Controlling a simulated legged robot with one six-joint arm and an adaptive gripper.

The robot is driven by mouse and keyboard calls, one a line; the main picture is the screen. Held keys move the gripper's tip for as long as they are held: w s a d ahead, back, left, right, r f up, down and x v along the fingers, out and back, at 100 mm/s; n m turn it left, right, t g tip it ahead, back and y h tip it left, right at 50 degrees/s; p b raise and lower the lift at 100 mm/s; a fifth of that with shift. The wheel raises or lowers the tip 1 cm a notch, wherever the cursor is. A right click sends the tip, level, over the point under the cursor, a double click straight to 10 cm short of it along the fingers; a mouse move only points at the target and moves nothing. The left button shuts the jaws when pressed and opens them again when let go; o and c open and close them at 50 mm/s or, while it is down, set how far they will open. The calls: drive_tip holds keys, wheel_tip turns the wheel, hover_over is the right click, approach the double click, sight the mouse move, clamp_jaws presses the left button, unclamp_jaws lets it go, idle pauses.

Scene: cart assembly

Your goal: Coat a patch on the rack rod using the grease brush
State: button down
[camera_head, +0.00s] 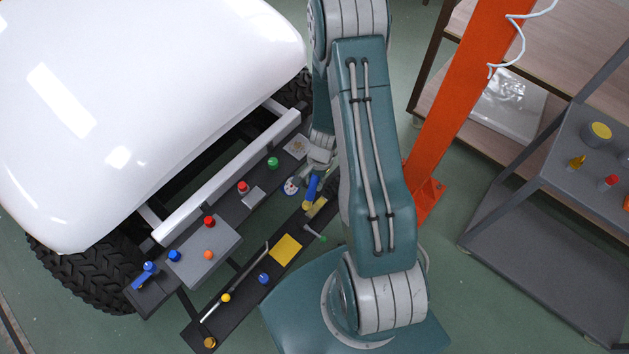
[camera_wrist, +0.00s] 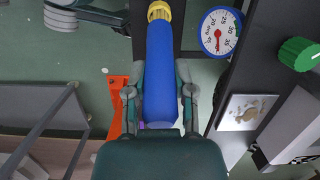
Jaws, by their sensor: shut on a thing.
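The grease brush has a blue handle (camera_wrist: 160,75) with a yellow end (camera_wrist: 159,11), seen in the wrist view. My gripper (camera_wrist: 160,95) is shut on the handle, one finger on each side. In the head view the blue handle (camera_head: 311,189) hangs below my gripper (camera_head: 317,168), yellow end down, over or near the lower dark rail (camera_head: 315,216). I cannot tell whether the yellow end touches anything. A thin grey rod (camera_head: 236,290) with a bent end lies along the lower rail; I cannot tell if it is the rack rod.
A round blue-rimmed gauge (camera_head: 291,187) sits close to the brush and shows in the wrist view (camera_wrist: 219,34). A green knob (camera_head: 273,162) and a yellow plate (camera_head: 286,249) are nearby. The white cart body (camera_head: 150,100) stands left; an orange post (camera_head: 465,100) and shelving stand right.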

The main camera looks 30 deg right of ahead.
drive_tip(key=shift+a, duration=0.1)
idle(0.4)
drive_tip(key=shift+f, duration=0.45)
